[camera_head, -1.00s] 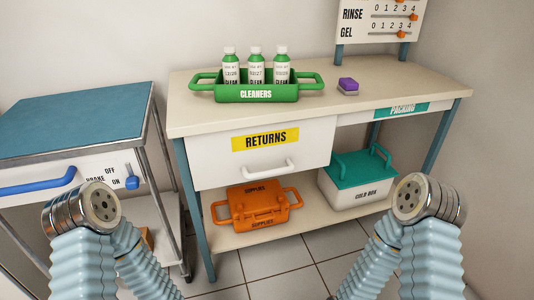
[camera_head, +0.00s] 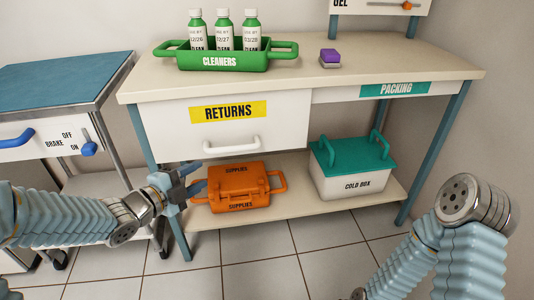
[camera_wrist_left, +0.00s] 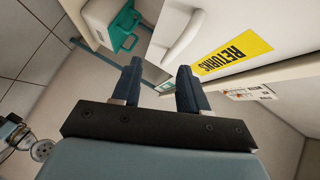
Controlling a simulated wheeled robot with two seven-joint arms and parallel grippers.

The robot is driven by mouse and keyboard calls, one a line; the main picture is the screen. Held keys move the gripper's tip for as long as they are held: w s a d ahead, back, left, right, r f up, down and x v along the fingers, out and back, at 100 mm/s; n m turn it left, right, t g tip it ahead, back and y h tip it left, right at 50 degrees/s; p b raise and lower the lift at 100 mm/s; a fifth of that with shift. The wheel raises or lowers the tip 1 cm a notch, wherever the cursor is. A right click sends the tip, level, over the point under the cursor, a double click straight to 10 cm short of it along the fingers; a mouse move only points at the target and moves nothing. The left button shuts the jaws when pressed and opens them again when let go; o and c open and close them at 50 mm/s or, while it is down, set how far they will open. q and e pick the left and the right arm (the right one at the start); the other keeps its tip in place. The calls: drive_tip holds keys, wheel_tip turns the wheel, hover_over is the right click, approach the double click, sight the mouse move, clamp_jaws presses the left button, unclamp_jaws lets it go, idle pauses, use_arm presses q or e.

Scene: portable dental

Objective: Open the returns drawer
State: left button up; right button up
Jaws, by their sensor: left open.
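The returns drawer (camera_head: 175,128) is a white front under the bench top with a yellow RETURNS label (camera_head: 228,112) and a white bar handle (camera_head: 232,144). It looks shut. My left gripper (camera_head: 194,180) is open and empty, below and left of the handle, in front of the lower shelf's orange case. In the left wrist view the drawer handle (camera_wrist_left: 183,38) lies ahead of the open fingers (camera_wrist_left: 160,85), apart from them, with the label to its right. My right arm (camera_head: 470,205) stands at the right; its gripper is out of view.
An orange supplies case (camera_head: 238,187) and a cold box (camera_head: 350,180) stand on the lower shelf. A green cleaners carrier (camera_head: 222,62) and a purple-topped block (camera_head: 329,57) sit on the bench. A blue-topped cart (camera_head: 60,80) stands at left. The floor in front is clear.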

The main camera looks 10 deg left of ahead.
sight(232, 151)
use_arm(q)
drive_tip(key=w+d, duration=0.2)
drive_tip(key=w, duration=0.1)
drive_tip(key=w+d+m, duration=0.1)
drive_tip(key=w+d, duration=0.2)
drive_tip(key=w, duration=0.1)
drive_tip(key=w+d+m, duration=0.1)
drive_tip(key=w+d, duration=0.1)
drive_tip(key=w, duration=0.2)
drive_tip(key=shift+w+d+r+h, duration=0.1)
drive_tip(key=shift+d+r+h, duration=0.2)
drive_tip(key=shift+d+h, duration=0.1)
clamp_jaws()
